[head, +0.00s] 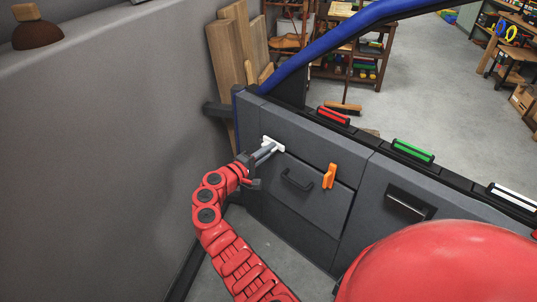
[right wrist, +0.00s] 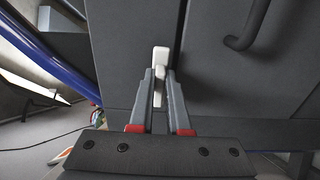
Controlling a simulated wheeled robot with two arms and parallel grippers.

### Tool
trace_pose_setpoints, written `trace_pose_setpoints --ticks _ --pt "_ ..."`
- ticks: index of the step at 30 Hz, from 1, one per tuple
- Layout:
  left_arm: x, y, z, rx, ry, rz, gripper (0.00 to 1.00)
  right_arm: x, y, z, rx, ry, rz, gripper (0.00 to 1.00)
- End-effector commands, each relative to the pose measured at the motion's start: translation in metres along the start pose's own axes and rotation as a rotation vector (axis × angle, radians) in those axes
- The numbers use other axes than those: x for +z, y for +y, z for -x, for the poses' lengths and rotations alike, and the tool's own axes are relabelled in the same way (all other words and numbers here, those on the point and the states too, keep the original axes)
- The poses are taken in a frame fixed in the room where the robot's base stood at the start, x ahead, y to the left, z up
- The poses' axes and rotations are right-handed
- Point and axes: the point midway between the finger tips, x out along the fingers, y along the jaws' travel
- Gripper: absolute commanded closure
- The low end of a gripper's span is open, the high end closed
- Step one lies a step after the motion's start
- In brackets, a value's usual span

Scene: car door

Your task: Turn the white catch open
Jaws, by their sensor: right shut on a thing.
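The white catch (head: 279,147) sits near the upper left corner of the dark grey door panel (head: 312,211), at the edge of a drawer-like cover. My right gripper (head: 267,151) reaches it from the lower left and is shut on it. In the right wrist view the two grey fingers (right wrist: 161,82) hold the catch (right wrist: 161,53) between their tips. Its blocky upper end stands above the fingertips and its narrow lower part shows between them. My left gripper is not in view.
An orange catch (head: 328,176) and a dark bar handle (head: 296,180) are right of the white catch. Another handle (head: 408,204) is farther right. Red (head: 333,116) and green (head: 413,151) bars lie along the top ledge. A grey wall (head: 110,130) stands close left.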

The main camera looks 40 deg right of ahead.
Motion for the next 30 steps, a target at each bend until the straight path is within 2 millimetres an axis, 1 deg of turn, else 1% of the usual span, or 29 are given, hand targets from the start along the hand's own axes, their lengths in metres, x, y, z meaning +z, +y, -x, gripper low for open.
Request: trace_pose_setpoints --ticks 13,14,15,18,26,30 --pt "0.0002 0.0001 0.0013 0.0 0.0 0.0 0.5 0.0002 -0.001 0.0002 -0.002 0.0 -0.009 1.0" --pt "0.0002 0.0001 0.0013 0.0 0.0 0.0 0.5 0.0002 -0.001 0.0002 -0.002 0.0 -0.009 0.8" --pt "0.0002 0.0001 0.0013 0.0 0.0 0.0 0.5 0.0002 -0.0009 0.0002 -0.002 0.0 -0.009 0.72" --pt "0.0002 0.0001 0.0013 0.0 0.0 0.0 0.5 0.0002 -0.0006 0.0001 -0.001 0.0 -0.009 0.55" --pt "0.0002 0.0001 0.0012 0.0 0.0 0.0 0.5 0.0002 -0.0003 0.0003 -0.001 -0.001 -0.008 0.55" --pt "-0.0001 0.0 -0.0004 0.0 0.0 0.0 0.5 -0.001 0.0004 0.0086 0.0 0.003 -0.008 0.55"
